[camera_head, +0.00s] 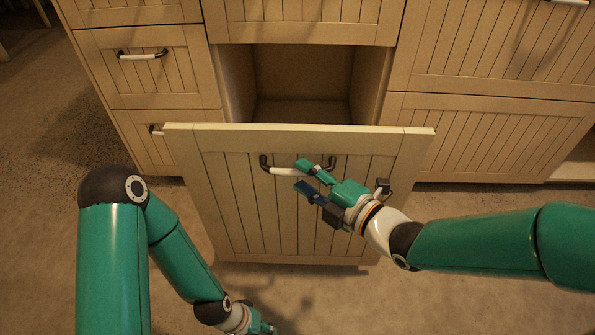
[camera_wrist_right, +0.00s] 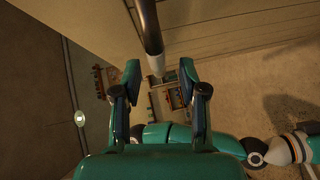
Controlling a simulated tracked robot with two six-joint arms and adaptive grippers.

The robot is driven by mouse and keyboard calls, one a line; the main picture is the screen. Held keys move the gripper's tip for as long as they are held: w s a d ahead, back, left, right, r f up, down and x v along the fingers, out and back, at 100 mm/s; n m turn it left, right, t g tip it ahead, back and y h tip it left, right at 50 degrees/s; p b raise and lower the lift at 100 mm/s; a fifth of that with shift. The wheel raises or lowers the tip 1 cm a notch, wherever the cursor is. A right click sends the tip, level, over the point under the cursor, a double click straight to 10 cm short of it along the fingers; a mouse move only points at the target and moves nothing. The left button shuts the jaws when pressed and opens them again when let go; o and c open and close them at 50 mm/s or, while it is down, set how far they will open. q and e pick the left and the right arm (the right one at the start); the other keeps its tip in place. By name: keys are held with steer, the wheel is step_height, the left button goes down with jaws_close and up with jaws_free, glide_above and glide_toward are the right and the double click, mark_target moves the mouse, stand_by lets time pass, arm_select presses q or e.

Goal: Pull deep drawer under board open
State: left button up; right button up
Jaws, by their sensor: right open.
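The deep drawer (camera_head: 235,200) stands pulled well out from the cabinet, with its empty inside (camera_head: 300,98) showing behind the front panel. Its handle (camera_head: 283,171), a pale bar with dark ends, sits near the top of the front. My right gripper (camera_head: 304,177) is open at the right part of the handle. In the right wrist view, the handle (camera_wrist_right: 150,28) runs down toward the space between the open fingers (camera_wrist_right: 160,75); I cannot tell whether they touch it. My left gripper (camera_head: 263,328) is low at the bottom edge, and its fingers are too small to read.
Small drawers (camera_head: 145,65) are shut at the left. A wide drawer (camera_head: 480,135) is shut at the right, with an open shelf (camera_head: 578,165) at the far right. The floor (camera_head: 400,305) in front is clear apart from my arms.

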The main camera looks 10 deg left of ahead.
steer(key=v, duration=0.8)
steer(key=shift+s+d, duration=0.25)
steer(key=shift+d, duration=0.05)
steer(key=s+d+f+m+g+h+p, duration=0.1)
steer(key=d+f+m+g+h+p, duration=0.15)
steer(key=f+m, duration=0.55)
steer(key=d+f+m+g+h+p, duration=0.1)
steer(key=d+f+m+h+p, duration=0.25)
steer(key=f, duration=0.85)
steer(key=s+d+f+m+g+h+p, duration=0.1)
steer(key=s+d+f+m+g, duration=0.15)
steer(key=s+f+m, duration=0.45)
steer(key=s+d+f+m+g+h, duration=0.15)
steer(key=s+f+m+g, duration=0.35)
steer(key=m, duration=0.5)
step_height(320, 180, up, 39)
steer(key=t+p, duration=0.1)
steer(key=p, duration=3.7)
steer(key=shift+s+a, duration=0.3)
